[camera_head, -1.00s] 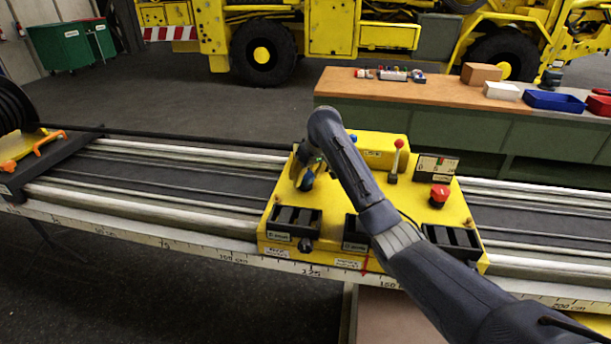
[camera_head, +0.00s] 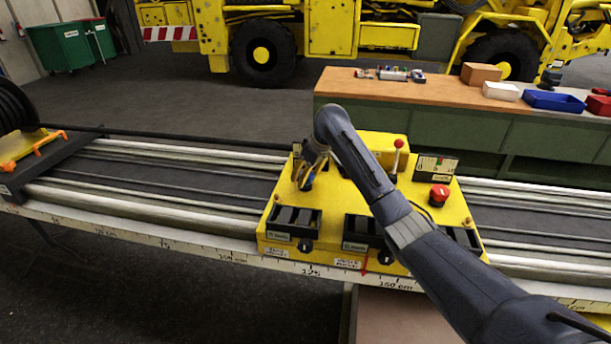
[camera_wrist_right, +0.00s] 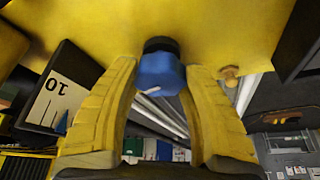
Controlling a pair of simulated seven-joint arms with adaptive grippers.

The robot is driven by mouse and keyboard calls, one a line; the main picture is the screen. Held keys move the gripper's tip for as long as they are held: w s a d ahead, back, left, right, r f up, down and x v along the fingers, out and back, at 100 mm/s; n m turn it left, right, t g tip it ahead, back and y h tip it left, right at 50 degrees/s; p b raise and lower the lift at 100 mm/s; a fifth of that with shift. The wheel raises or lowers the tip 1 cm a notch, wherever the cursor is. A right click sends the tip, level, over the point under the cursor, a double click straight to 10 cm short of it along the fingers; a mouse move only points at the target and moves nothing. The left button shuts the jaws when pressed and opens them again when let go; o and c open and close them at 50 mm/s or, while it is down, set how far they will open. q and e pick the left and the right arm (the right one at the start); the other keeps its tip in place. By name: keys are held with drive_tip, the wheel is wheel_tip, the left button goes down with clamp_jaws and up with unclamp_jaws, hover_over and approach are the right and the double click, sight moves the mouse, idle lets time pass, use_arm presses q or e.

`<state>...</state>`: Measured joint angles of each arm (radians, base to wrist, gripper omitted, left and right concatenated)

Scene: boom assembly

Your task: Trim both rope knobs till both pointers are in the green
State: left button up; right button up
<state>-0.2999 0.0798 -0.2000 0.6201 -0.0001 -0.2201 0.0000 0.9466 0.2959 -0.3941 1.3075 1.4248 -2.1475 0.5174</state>
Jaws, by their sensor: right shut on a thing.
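My right gripper (camera_head: 306,183) points down at the left part of the yellow control box (camera_head: 340,205). In the right wrist view its two yellow fingers stand either side of a blue knob (camera_wrist_right: 160,74) with a white mark, and they are shut on it. My arm hides the box's middle, and no second rope knob is clear.
A red-topped lever (camera_head: 397,157) and a red mushroom button (camera_head: 438,195) rise from the box's right side. Black knobs (camera_head: 305,245) are on its front. Rails (camera_head: 170,190) run past the box. A bench (camera_head: 440,92) with trays stands behind.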

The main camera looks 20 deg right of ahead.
drive_tip(key=n+g, duration=0.1)
drive_tip(key=n, duration=0.2)
drive_tip(key=n+g+y, duration=0.1)
drive_tip(key=n, duration=0.2)
drive_tip(key=shift+y, duration=0.3)
drive_tip(key=n+g, duration=0.1)
drive_tip(key=n, duration=0.2)
drive_tip(key=n+g, duration=0.1)
drive_tip(key=n, duration=0.2)
drive_tip(key=shift+a, duration=0.1)
drive_tip(key=shift+f+n, duration=0.1)
drive_tip(key=shift+n, duration=0.3)
drive_tip(key=o, duration=1.2)
drive_tip(key=shift+o, duration=0.2)
wheel_tip(320, 180, up, 10)
drive_tip(key=shift+r, duration=0.1)
